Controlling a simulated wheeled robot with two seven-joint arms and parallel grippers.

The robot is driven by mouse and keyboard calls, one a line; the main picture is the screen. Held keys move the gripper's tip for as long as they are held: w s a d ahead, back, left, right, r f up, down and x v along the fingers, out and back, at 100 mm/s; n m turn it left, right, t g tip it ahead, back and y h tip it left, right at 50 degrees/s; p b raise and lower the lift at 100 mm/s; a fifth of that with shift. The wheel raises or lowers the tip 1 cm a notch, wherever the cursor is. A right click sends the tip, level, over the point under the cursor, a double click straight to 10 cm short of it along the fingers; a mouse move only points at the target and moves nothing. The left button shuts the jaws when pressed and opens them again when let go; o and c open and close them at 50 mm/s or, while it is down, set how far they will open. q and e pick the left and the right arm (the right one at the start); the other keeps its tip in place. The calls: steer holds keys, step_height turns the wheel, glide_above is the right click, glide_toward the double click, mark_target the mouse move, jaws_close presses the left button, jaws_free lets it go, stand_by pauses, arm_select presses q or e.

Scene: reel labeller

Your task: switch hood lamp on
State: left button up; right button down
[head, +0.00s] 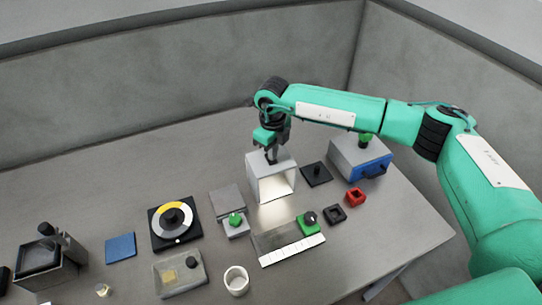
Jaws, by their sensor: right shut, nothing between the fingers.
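The hood (258,186) is a light grey box that stands near the middle of the table, its open side facing the front. Its inside looks bright, and a pale glow lies on the table in front of the opening. My right gripper (271,158) points down at the top of the hood, its fingers shut with nothing between them. The fingertips are at or just above the top face; I cannot tell whether they touch. Any lamp switch there is hidden by the fingers. My left gripper is not in view.
Right of the hood are a black plate (316,174) and a grey box with a blue front (370,170). In front are a green block with a dark knob (307,227), a ruler strip (291,251) and a white cup (236,281). A round dial (174,216) lies left. The table behind is clear.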

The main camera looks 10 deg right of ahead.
steer(key=shift+r+p, duration=0.8)
steer(key=shift+r, duration=2.25)
